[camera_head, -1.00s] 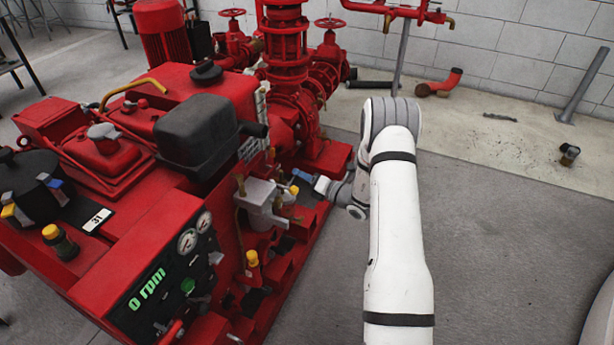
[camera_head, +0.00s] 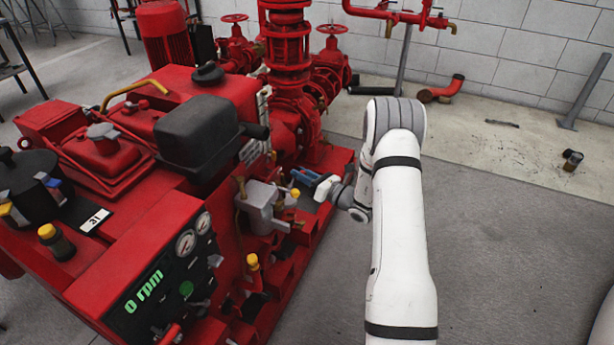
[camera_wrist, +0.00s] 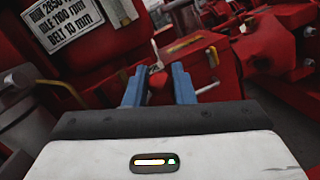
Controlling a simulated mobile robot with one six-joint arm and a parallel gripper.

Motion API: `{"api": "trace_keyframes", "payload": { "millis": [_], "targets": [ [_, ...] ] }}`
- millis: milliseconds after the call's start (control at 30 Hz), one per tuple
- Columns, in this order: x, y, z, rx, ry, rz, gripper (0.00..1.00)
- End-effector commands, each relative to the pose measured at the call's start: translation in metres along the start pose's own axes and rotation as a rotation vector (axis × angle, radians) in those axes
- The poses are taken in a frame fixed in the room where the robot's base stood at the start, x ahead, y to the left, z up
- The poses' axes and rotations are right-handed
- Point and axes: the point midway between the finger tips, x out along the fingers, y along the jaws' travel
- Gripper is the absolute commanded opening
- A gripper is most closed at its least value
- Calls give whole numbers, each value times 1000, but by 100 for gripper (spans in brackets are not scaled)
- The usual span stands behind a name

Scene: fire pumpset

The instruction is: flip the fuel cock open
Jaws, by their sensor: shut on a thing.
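The grey fuel filter unit (camera_head: 262,204) sits on the near side of the red pumpset, with brass fittings and a small yellow-tipped part (camera_head: 295,192) at its right. My gripper (camera_head: 298,175) reaches in from the right, its blue fingers just above that yellow tip.
The red engine housing (camera_head: 150,250) with gauges and a "0 rpm" display stands left of the gripper. Another yellow-topped part (camera_head: 253,262) is lower on the same side. A black air-filter box (camera_head: 197,130) stands above. Grey floor (camera_head: 500,240) is clear to the right.

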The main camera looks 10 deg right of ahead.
Motion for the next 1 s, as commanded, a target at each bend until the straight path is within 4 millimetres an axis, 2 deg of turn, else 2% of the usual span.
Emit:
{"api": "trace_keyframes", "payload": {
  "millis": [33, 533, 567, 600, 800, 1000],
  "targets": [
    [1, 4, -5, -2, 9, 9, 0],
    [0, 4, -5, -20, 8, 10, 0],
    [0, 4, -5, -20, 8, 10, 24],
    [0, 4, -5, -20, 8, 10, 28],
    [0, 3, -3, -22, 4, 8, 44],
    [0, 3, -1, -24, 1, 9, 44]
  ]
}}
